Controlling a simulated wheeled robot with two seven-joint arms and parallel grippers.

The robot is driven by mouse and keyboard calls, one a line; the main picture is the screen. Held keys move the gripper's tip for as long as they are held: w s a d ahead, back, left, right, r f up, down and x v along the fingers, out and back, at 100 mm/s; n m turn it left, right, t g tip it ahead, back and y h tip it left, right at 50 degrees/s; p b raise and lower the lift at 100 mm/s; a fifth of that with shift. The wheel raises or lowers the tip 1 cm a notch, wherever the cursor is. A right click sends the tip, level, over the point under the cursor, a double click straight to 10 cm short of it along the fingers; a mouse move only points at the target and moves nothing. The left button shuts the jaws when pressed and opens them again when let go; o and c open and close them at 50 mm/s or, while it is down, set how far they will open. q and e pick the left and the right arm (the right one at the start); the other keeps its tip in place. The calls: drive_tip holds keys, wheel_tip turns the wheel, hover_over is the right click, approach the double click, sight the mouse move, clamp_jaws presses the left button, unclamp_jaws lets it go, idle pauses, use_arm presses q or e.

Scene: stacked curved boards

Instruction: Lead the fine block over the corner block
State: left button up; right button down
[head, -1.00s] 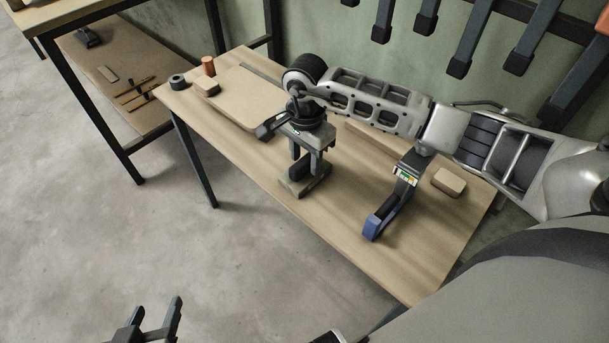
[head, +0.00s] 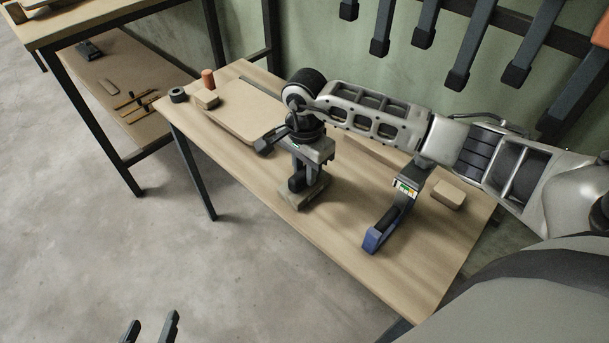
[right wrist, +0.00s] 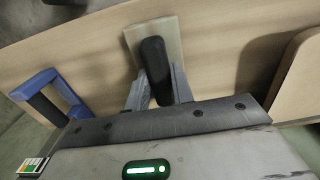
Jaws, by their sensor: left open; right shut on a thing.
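The block that I take for the fine block (head: 301,199) has a flat pale base and a dark upright handle. My right gripper (head: 308,176) is shut on the handle, with the base at the tabletop. The right wrist view shows the dark handle (right wrist: 155,66) between the fingers and the pale base (right wrist: 170,38) beyond. A small rounded wooden block (head: 449,194) lies toward the table's right end. Another small block (head: 206,99) is at the left end by a thin board (head: 240,106). I cannot tell which is the corner block. My left gripper (head: 150,330) is open, empty, low over the floor.
A blue-and-black tool (head: 374,238) stands on the wooden table (head: 335,235) right of the held block. A dark ring (head: 178,95) and an orange-brown cylinder (head: 208,78) sit at the left end. Dark bars hang on the back wall. The table front is clear.

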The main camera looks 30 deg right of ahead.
drive_tip(key=shift+r+p, duration=1.35)
drive_tip(key=shift+r, duration=0.95)
